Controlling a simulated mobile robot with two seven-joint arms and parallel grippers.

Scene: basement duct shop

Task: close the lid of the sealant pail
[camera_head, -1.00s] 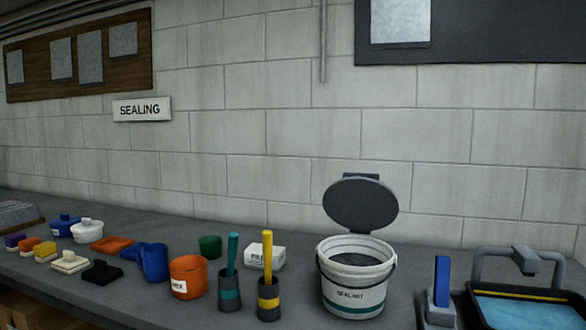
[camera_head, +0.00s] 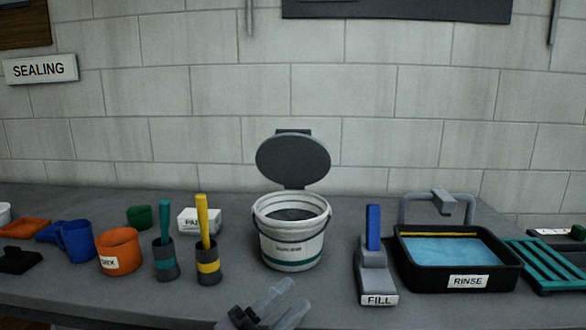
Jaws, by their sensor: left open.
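The sealant pail (camera_head: 291,247) is a white bucket with a dark band, standing upright on the grey bench at the middle of the view. Its round dark grey lid (camera_head: 293,160) stands raised open at the back of the rim, nearly upright. Grey contents show inside the pail. My left gripper (camera_head: 287,298) comes in at the bottom edge, in front of the pail and nearer to me. Its fingers are apart with nothing between them, and it looks clear of the pail. My right gripper is not in view.
Left of the pail stand two dark holders with a yellow-handled tool (camera_head: 203,222) and a teal-handled tool (camera_head: 165,222), then an orange tub (camera_head: 119,252). On the right are the fill stand (camera_head: 375,275) and the rinse basin (camera_head: 400,268). The bench between pail and fill stand is clear.

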